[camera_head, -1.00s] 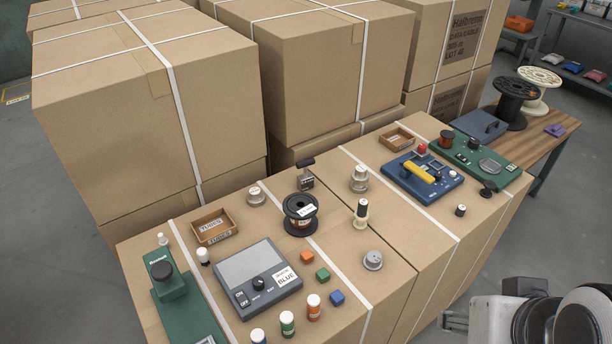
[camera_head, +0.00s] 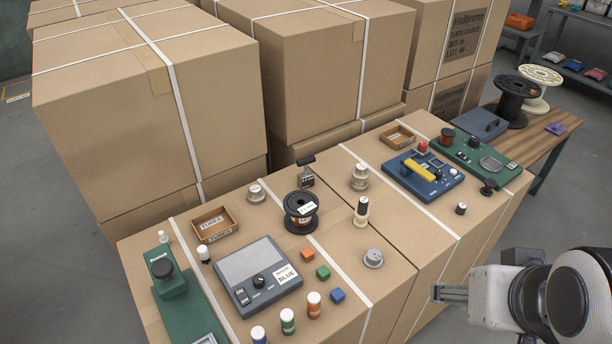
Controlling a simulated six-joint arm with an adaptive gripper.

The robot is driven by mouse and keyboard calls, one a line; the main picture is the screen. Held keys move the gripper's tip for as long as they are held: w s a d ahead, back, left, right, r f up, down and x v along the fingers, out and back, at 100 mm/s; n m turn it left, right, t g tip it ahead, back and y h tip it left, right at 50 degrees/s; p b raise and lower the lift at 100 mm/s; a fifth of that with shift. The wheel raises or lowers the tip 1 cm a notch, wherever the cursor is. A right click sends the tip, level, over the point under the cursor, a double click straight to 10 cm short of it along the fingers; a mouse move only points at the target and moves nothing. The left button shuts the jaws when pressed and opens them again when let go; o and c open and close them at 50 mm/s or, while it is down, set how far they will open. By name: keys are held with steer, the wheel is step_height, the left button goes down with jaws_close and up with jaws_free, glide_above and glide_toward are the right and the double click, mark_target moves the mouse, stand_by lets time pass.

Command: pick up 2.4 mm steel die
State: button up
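Three small round grey metal pieces stand on the cardboard box top, and any size marking is too small to read. One metal piece (camera_head: 257,193) is behind the grey device, one metal piece (camera_head: 359,178) is near the middle back, and a flatter metal piece (camera_head: 373,259) is near the front. I cannot tell which is the 2.4 mm steel die. My gripper (camera_head: 437,293) is at the lower right, beside the box's front edge, closest to the flatter piece and apart from it. Its fingers are seen edge-on, and nothing shows held.
A black spool (camera_head: 300,222), a cream-and-black upright piece (camera_head: 361,212) and a hand stamp (camera_head: 306,173) stand among the metal pieces. A grey device (camera_head: 258,277), coloured cubes and capped bottles fill the front left. Large cartons (camera_head: 150,90) wall the back.

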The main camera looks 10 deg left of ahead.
steer(key=w+a+n+t+y, duration=0.15)
steer(key=w+a, duration=0.25)
steer(key=w, duration=1.3)
steer(key=w+a+n+t+h, duration=0.1)
steer(key=w+a+t, duration=0.2)
steer(key=w, duration=1.4)
steer(key=w+a+f+n+y, duration=0.4)
steer(key=w+a+f+y, duration=0.2)
steer(key=w+a+f, duration=0.8)
steer(key=y, duration=0.2)
glide_toward(306, 172)
step_height(306, 172, up, 2)
steer(key=w, duration=0.2)
steer(key=shift+w+a+n, duration=0.15)
steer(key=shift+a+n, duration=0.2)
steer(key=shift+a, duration=0.1)
steer(key=x, duration=0.2)
steer(key=shift+w+a, duration=0.2)
steer(key=shift+w, duration=0.05)
